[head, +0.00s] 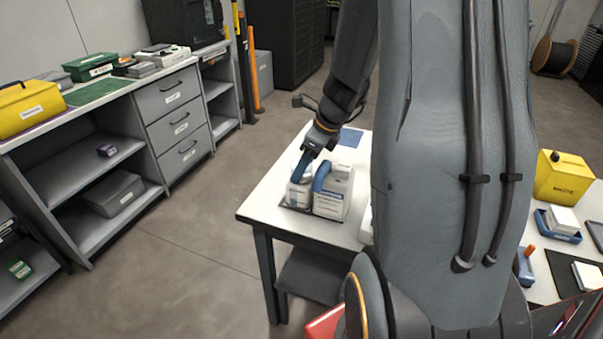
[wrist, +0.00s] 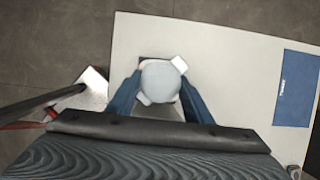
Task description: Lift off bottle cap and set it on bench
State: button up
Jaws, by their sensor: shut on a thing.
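My gripper (head: 308,180) reaches down over the near bench, its blue fingers on either side of a pale, round cap (wrist: 160,82). In the wrist view, my gripper (wrist: 160,100) is shut on this cap from left and right.
The white bench (head: 262,208) has bare room left of the bottles; a blue mat (wrist: 297,88) lies at its right in the wrist view. A yellow waste container (head: 563,180) and trays stand on a surface at the right. A grey shelf unit (head: 105,152) is at the left.

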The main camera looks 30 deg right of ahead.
jog(key=shift+c, duration=0.2)
notch_tip(320, 180, up, 10)
dwell(0.4)
